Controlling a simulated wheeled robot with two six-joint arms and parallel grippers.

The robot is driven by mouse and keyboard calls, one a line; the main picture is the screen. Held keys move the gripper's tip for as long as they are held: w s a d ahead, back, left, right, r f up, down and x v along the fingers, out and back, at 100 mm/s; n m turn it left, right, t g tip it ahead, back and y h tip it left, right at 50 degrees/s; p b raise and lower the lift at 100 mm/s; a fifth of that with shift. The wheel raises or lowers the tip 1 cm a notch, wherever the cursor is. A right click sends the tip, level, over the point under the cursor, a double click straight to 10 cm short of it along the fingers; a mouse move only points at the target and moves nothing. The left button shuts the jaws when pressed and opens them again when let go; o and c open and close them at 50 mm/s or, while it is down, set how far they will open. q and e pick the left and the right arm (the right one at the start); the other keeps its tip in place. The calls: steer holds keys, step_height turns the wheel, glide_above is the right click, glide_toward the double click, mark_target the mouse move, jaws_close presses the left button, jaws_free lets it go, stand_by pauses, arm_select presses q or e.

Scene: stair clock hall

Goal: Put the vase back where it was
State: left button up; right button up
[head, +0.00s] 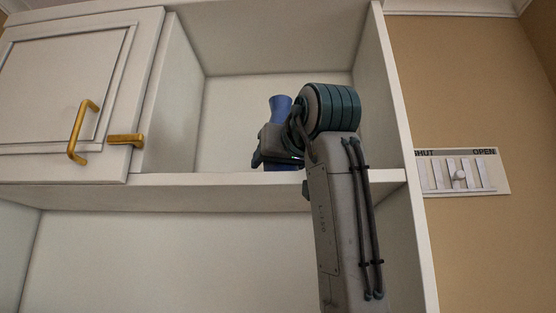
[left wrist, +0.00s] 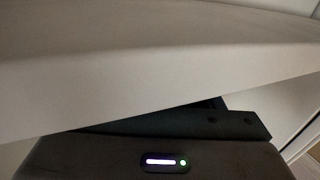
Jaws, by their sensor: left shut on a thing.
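The blue vase (head: 280,102) is upright inside the open upper compartment of the white cabinet, with its flared neck showing above my gripper. My left gripper (head: 262,158) is shut on the vase. A little blue shows below the gripper, close to the front edge of the shelf board (head: 220,180). I cannot tell whether the vase's base touches the board. Most of its body is hidden by the gripper. In the left wrist view a pale board (left wrist: 150,75) crosses in front of the dark gripper housing, and the vase is not visible. My right gripper is not in view.
A closed cabinet door (head: 75,90) with a brass handle (head: 82,130) is at the left. The compartment's right wall (head: 375,110) is close to my arm. The compartment is clear left of the vase. A SHUT/OPEN slider panel (head: 462,172) is on the tan wall.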

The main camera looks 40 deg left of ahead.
arm_select(q)
steer(key=shift+s+d+f, duration=0.1)
steer(key=shift+s, duration=0.05)
steer(key=o, duration=1.2)
steer(key=shift+d, duration=0.1)
steer(key=shift+c, duration=0.2)
steer(key=b+v, duration=0.6)
steer(key=v, duration=0.5)
steer(key=shift+s+d+b, duration=0.25)
steer(key=shift+d+b, duration=0.05)
steer(key=shift+b, duration=0.1)
